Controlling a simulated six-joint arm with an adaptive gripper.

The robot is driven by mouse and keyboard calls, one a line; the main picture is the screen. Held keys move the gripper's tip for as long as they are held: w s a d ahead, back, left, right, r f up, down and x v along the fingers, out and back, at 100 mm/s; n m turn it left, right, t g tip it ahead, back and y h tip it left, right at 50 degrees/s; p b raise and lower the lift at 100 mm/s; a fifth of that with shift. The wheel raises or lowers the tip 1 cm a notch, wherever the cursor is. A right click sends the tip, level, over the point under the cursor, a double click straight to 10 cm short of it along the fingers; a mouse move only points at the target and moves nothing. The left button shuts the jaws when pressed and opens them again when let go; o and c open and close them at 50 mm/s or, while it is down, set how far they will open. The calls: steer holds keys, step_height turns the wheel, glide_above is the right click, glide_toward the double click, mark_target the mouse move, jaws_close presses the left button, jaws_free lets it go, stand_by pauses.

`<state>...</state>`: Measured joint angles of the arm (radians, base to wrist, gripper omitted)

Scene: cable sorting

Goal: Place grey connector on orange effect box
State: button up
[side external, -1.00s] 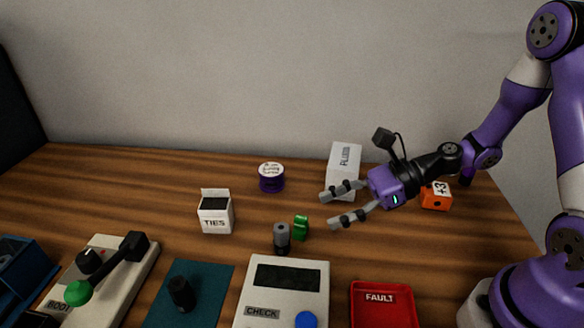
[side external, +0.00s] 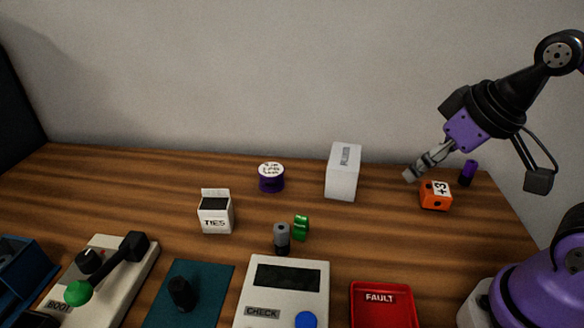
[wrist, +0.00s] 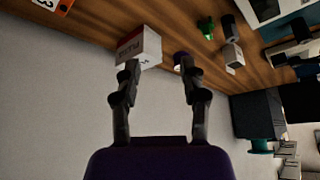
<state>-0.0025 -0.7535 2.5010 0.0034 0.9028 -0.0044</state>
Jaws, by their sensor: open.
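The grey connector (side external: 282,238) stands upright on the wooden table, just behind the check device and beside a green connector (side external: 301,227). The orange effect box (side external: 434,197), marked "+3", sits at the back right of the table. Its corner also shows at the top left of the wrist view (wrist: 62,4). My gripper (side external: 410,175) is open and empty, above and slightly left of the orange box, far from the grey connector. In the wrist view its two fingers (wrist: 159,70) are apart with nothing held between them.
A white box (side external: 343,172) stands left of my gripper. A purple round tin (side external: 271,178), a TIES carton (side external: 215,212) and a purple cylinder (side external: 467,172) are also on the table. The check device (side external: 282,280) and red FAULT tray (side external: 384,306) lie in front.

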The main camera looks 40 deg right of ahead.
steer(key=shift+w, duration=0.1)
steer(key=n+g+y, duration=0.2)
steer(key=n, duration=0.4)
glide_toward(283, 228)
step_height(283, 228, down, 2)
steer(key=x, duration=0.4)
steer(key=shift+w+a+f, duration=0.1)
steer(key=shift+w+a, duration=0.1)
steer(key=shift+w, duration=0.15)
steer(key=shift+x, duration=3.2)
jaws_close()
